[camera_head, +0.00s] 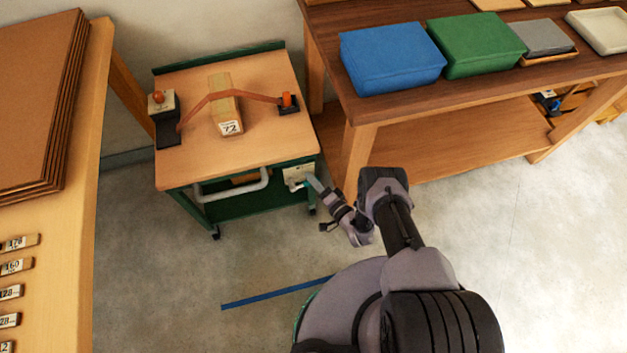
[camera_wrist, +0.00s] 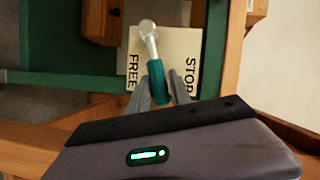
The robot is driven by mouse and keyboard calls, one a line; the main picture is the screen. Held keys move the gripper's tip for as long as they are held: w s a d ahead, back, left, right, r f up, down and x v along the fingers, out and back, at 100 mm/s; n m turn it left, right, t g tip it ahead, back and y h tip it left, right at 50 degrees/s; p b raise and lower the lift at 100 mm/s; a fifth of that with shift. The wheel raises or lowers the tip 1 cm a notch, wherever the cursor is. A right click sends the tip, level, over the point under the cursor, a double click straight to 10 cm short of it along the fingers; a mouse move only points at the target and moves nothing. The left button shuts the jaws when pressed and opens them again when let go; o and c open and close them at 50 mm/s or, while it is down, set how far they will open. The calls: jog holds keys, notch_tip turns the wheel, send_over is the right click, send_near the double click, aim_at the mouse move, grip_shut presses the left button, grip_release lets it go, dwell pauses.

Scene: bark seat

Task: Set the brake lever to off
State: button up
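The brake lever (camera_wrist: 156,78) has a pale round pivot, a metal shaft and a teal grip. It is mounted on a cream plate (camera_wrist: 178,45) with FREE printed on the left and STOP on the right in the wrist view. The lever lies between the two words. In the head view the plate (camera_head: 297,172) is on the front of the green trolley, at its right. My gripper (camera_wrist: 160,76) has one grey finger on each side of the teal grip. The gaps are too small to tell whether the fingers press on it. In the head view my gripper (camera_head: 318,186) reaches the plate from the right.
The trolley (camera_head: 180,80) has a wooden top with a block marked 72 (camera_head: 226,105) and an orange strap. A white handle bar (camera_head: 232,188) runs along its front. A workbench (camera_head: 360,110) with blue and green boxes stands at right. Floor in front is clear.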

jog(key=shift+o, duration=1.1)
jog(key=v, duration=1.7)
jog(key=shift+s, duration=0.25)
